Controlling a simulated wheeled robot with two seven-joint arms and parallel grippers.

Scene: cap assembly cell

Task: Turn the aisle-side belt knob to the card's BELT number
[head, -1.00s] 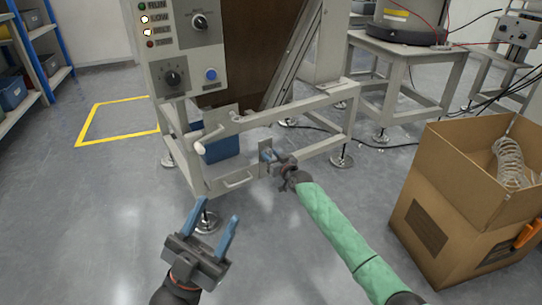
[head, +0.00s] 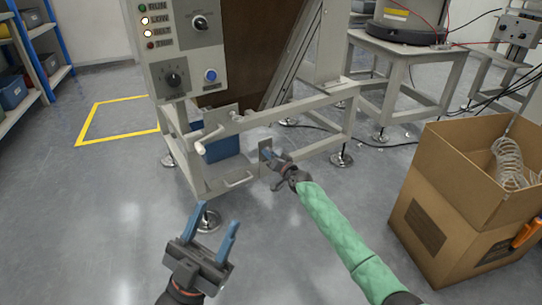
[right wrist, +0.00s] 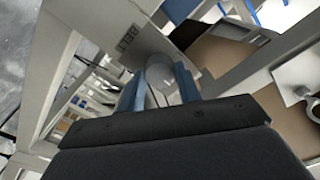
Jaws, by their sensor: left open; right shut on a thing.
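The belt knob (right wrist: 160,72) is a pale grey, round piece between my right gripper's blue fingers in the right wrist view. It sits on a grey plate (right wrist: 150,40) lettered BELT. In the head view the plate (head: 264,147) is low on the machine frame, and the knob is hidden behind the fingers. My right gripper (head: 269,153) is shut on the knob; it also shows in the right wrist view (right wrist: 160,90). I cannot read a number or pointer on the knob. My left gripper (head: 211,229) is open and empty above the floor. I cannot make out the card.
A control panel (head: 186,50) with two black knobs, a blue button and lamps stands above the frame. A cardboard box (head: 450,205) stands right.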

